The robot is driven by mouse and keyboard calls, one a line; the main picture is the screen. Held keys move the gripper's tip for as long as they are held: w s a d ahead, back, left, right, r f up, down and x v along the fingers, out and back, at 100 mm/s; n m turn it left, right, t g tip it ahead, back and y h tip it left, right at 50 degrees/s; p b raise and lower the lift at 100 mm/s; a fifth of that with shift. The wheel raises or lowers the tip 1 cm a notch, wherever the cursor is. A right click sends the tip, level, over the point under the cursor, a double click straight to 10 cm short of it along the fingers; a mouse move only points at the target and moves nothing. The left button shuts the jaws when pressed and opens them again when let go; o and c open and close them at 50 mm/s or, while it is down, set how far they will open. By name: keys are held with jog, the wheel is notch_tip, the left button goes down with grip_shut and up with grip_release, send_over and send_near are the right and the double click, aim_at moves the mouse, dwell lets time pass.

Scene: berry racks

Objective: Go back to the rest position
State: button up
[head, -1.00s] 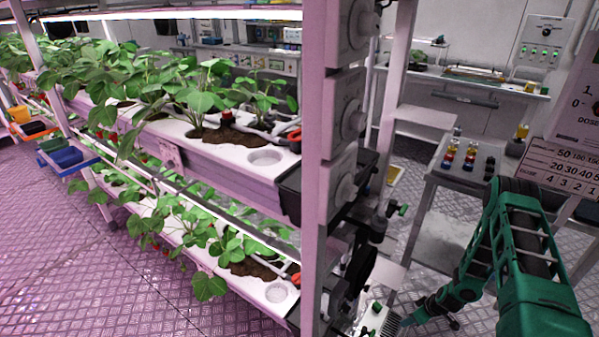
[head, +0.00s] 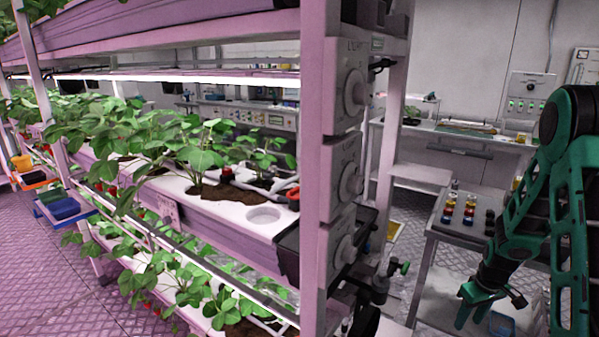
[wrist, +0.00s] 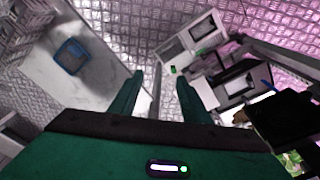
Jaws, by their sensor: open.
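My green arm stands on the right side of the head view, bent at the elbow with the forearm reaching down and left. My gripper (head: 474,306) hangs at its lower end, in front of the side table with small bottles. In the wrist view my gripper (wrist: 158,95) shows two green fingers spread apart. Nothing is between the fingers; the patterned metal floor lies below them.
The berry rack (head: 240,228) with strawberry plants fills the left; its end post (head: 317,170) carries dials. The side table (head: 445,229) stands close to my arm. A blue tray (head: 502,325) lies low beside the gripper, also in the wrist view (wrist: 71,57). A workbench is behind.

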jog(key=s+r+m, duration=0.2)
jog(key=s+r, duration=0.4)
jog(key=r, duration=0.6)
jog(key=s+a+r+m, duration=0.2)
jog(key=s+r, duration=0.2)
jog(key=s, duration=0.4)
jog(key=s+a+r+m, duration=0.2)
jog(key=s+r, duration=0.3)
jog(key=s, duration=0.3)
jog(key=s+a+r+m+g, duration=0.1)
jog(key=s+a+r, duration=0.3)
jog(key=s, duration=0.4)
jog(key=shift+s+a+r+m, duration=0.25)
jog(key=shift+s+r+m, duration=0.25)
jog(key=shift+m, duration=0.4)
jog(key=shift+w, duration=0.15)
jog(key=shift+w+f, duration=0.2)
jog(key=shift+w, duration=0.45)
